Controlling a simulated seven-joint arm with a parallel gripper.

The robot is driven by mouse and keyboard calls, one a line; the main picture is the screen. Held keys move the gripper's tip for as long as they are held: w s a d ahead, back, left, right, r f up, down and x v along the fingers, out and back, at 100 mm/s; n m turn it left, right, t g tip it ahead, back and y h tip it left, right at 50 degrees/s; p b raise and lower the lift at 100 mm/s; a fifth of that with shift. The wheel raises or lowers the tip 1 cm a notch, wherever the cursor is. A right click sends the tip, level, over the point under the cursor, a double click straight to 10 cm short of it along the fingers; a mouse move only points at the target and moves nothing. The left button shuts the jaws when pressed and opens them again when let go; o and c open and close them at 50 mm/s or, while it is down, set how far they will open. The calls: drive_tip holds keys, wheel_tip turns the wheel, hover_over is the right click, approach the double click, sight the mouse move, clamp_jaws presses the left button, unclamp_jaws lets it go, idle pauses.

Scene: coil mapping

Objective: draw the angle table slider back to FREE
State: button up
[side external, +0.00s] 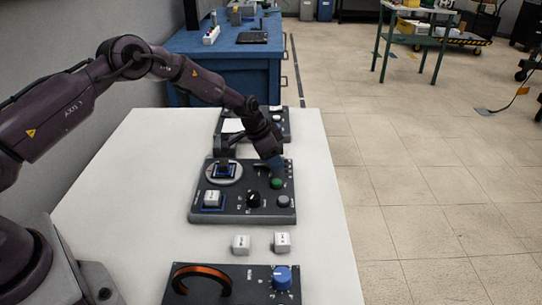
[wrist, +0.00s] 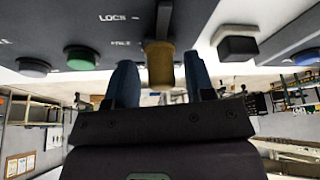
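The slider's tan knob (wrist: 160,68) stands out from the dark panel (wrist: 110,30) in the wrist view, to the right of two labels that seem to read LOCK and FREE. Which label the slider stands at is hard to tell. My gripper (wrist: 163,80) has its two blue fingers either side of the knob, with a gap on each side. It is open and not holding the knob. In the side external view my gripper (side external: 274,163) is down at the right rear of the middle panel (side external: 232,212); it hides the slider there.
A green button (side external: 277,183), a grey button (side external: 284,201) and a black dial (side external: 253,199) are near my gripper. A round plate (side external: 223,181) and white block (side external: 212,198) are on the panel's left. Two white cubes (side external: 241,244) and a coil panel (side external: 235,285) are in front.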

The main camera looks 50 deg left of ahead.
drive_tip(key=shift+a, duration=0.1)
drive_tip(key=v, duration=1.3)
idle(0.3)
drive_tip(key=s+d+r+n, duration=0.2)
drive_tip(key=s+r, duration=0.4)
drive_tip(key=s, duration=0.5)
drive_tip(key=s+d+r+n+t+y, duration=0.1)
drive_tip(key=s+r, duration=0.5)
drive_tip(key=s, duration=0.6)
drive_tip(key=s+d+r+n+y, duration=0.1)
drive_tip(key=s+d+r+n, duration=0.2)
drive_tip(key=s+r, duration=0.4)
drive_tip(key=s, duration=0.4)
drive_tip(key=shift+d+t, duration=0.3)
drive_tip(key=shift+d, duration=0.05)
drive_tip(key=shift+s, duration=0.15)
